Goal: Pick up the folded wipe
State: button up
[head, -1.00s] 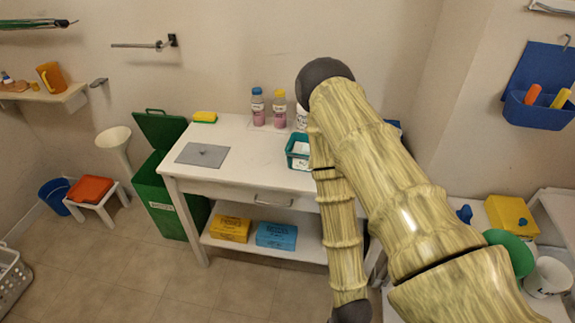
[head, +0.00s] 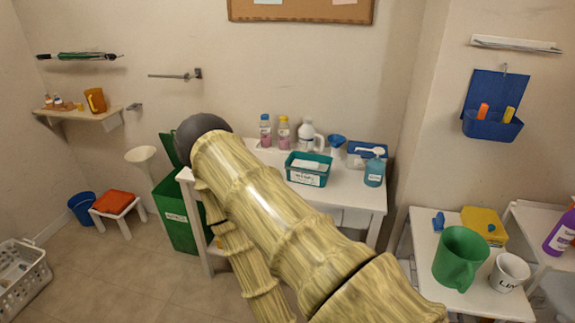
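I cannot tell for certain which thing is the folded wipe. An orange folded cloth-like piece (head: 114,201) lies on a small white stool (head: 122,217) at the left. A teal bin (head: 306,178) with white contents (head: 306,164) stands on the white table (head: 346,194). The white contents are too small to make out as a wipe. My bamboo-patterned arm crosses the middle of the head view and hides the table's left part and most of its lower shelf. My gripper is out of view.
Bottles (head: 265,131), a white jug (head: 306,135) and a blue pump bottle (head: 374,172) stand on the table. A green bin (head: 178,228) is left of it. A green jug (head: 461,257) and white mug (head: 509,272) stand on a right table. The left floor is mostly clear.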

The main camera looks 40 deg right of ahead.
aim_at(304, 164)
jog(key=u, duration=0.3)
jog(key=i, duration=0.95)
jog(key=z, duration=0.45)
jog(key=i, duration=0.85)
jog(key=z, duration=0.75)
